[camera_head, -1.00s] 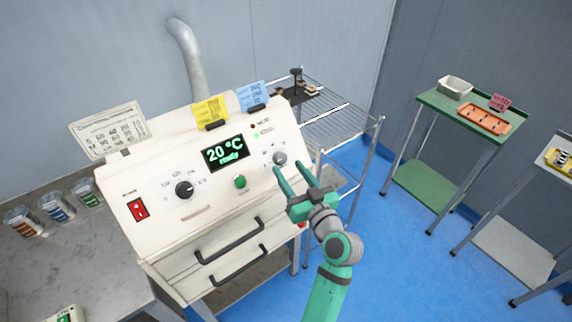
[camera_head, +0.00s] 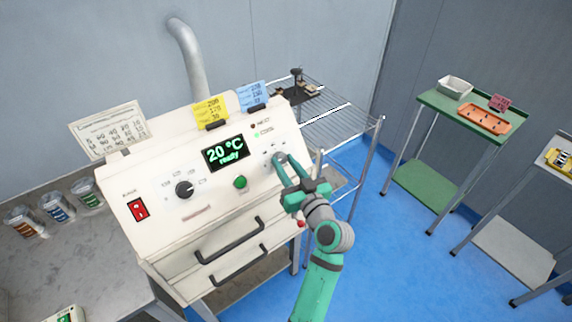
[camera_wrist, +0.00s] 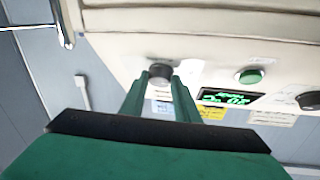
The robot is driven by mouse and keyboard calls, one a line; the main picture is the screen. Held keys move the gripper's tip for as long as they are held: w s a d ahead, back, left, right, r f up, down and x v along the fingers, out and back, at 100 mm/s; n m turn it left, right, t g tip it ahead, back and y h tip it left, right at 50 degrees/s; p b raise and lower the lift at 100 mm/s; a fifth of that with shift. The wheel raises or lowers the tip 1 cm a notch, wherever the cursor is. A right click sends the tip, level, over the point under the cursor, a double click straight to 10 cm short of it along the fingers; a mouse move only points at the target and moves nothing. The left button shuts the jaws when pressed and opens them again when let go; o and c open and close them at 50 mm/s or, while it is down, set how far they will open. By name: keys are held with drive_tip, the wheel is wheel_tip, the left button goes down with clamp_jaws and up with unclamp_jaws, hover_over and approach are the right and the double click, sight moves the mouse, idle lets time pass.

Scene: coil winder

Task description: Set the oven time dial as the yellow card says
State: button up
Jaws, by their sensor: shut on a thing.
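The white oven (camera_head: 170,230) has a sloped front panel with a display (camera_head: 226,152) reading 20 °C ready. The yellow card (camera_head: 209,109) is clipped on its top edge; its text is too small to read surely. A black dial (camera_head: 184,190) is on the left of the panel. My gripper (camera_head: 284,164) is at the grey dial on the panel's right, and its fingers hide most of that dial. In the wrist view the fingertips (camera_wrist: 159,79) are closed on both sides of the grey dial (camera_wrist: 160,70). The dial's pointer position cannot be told.
A blue card (camera_head: 252,95) stands beside the yellow one. A green button (camera_head: 239,182) and a red switch (camera_head: 138,209) are on the panel. A wire rack (camera_head: 330,125) stands right of the oven. A green table (camera_head: 430,104) with trays is farther right, with clear blue floor between.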

drive_tip(key=shift+m, duration=0.3)
drive_tip(key=m+h, duration=0.1)
drive_tip(key=m, duration=0.1)
drive_tip(key=m+h, duration=0.3)
drive_tip(key=m, duration=0.1)
drive_tip(key=shift+s+a+r+h, duration=0.15)
drive_tip(key=shift+a+r+h, duration=0.05)
drive_tip(key=shift+a+h, duration=0.15)
drive_tip(key=shift+a+r+m+g+h, duration=0.1)
drive_tip(key=shift+m+g+h, duration=0.1)
drive_tip(key=shift+m+h, duration=0.7)
drive_tip(key=shift+a+m+g+h, duration=0.1)
drive_tip(key=shift+m+g+h, duration=0.2)
drive_tip(key=shift+m, duration=1)
drive_tip(key=o, duration=1)
drive_tip(key=shift+o, duration=0.2)
drive_tip(key=v, duration=1)
drive_tip(key=shift+s, duration=0.4)
